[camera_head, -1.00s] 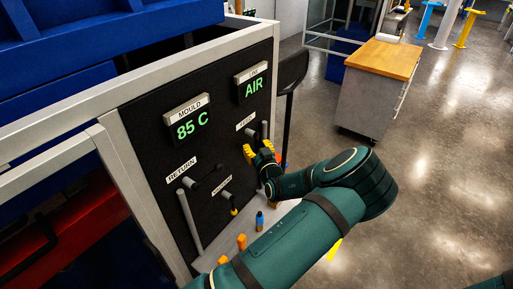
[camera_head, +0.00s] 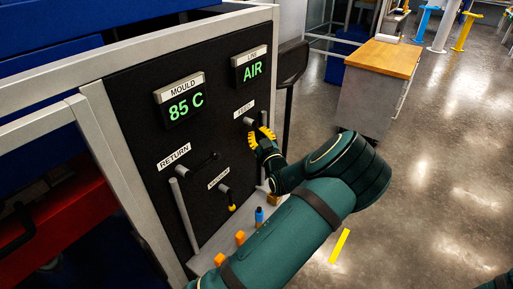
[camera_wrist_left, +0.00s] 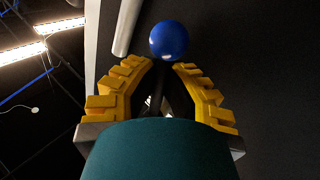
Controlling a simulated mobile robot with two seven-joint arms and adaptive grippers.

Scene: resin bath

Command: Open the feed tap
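The feed tap (camera_head: 249,122) sits under the FEED label on the black panel (camera_head: 140,135), mostly hidden by my left gripper in the head view. A blue ball (camera_wrist_left: 168,40), apparently the tap's handle end, shows in the left wrist view just beyond the fingertips, in line with the gap between them. My left gripper (camera_head: 261,134) is at the tap with its yellow fingers apart; they also show in the left wrist view (camera_wrist_left: 161,66). I see nothing gripped between them, and contact with the ball cannot be told. My right gripper is out of view.
The return tap (camera_head: 204,161) and a yellow-tipped tap (camera_head: 229,196) sit left of my gripper. Small orange pieces (camera_head: 240,237) and a blue-topped item (camera_head: 259,215) stand on the ledge below. A dark upright post (camera_head: 288,110) stands right of the panel. A wood-topped cabinet (camera_head: 382,75) is further back.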

